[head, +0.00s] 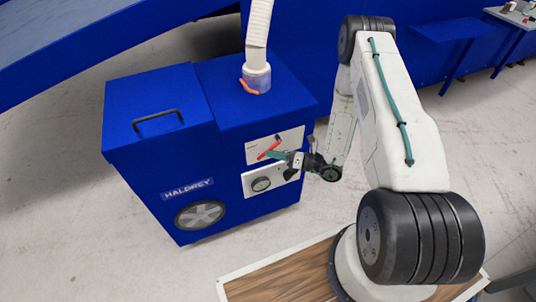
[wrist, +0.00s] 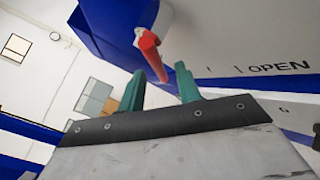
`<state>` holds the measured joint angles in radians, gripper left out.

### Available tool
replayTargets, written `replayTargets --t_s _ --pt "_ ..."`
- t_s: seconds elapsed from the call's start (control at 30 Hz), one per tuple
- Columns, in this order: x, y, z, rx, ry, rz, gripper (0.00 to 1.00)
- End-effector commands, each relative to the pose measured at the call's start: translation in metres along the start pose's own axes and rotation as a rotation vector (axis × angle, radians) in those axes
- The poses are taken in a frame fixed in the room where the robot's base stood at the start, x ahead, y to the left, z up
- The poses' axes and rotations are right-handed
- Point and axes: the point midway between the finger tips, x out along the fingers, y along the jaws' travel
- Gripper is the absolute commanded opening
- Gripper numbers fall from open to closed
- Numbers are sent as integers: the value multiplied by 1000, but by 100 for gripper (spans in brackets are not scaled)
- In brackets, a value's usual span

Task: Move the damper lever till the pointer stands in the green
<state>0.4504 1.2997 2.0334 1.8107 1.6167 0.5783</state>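The damper lever is a red bar on a white panel (head: 290,138) on the front of a blue machine; it shows in the head view (head: 269,149) and the wrist view (wrist: 153,57). In the head view it slants, lower end to the left. My gripper (head: 270,155) is at the panel, close to the lever. In the wrist view its teal fingers (wrist: 160,82) stand apart, and the lever's end shows between them with gaps on both sides. I cannot tell whether either finger touches it. The pointer and any green zone cannot be made out.
A round dial (head: 261,184) sits on a second white panel below the lever. The word OPEN (wrist: 278,68) is printed right of the lever in the wrist view. A white hose (head: 257,40) rises from the blue machine (head: 160,155). Floor left of the machine is clear.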

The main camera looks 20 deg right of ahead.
Motion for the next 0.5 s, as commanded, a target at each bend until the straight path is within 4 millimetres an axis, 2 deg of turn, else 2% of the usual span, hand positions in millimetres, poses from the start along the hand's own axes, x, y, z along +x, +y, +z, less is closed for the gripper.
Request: replayTargets --t_s 0.13,0.43,0.47,0.5 --pt "13 0 0 -1 1 1 34" --pt "16 0 0 -1 1 1 34" --pt "16 0 0 -1 1 1 28" --pt "16 0 0 -1 1 1 17"
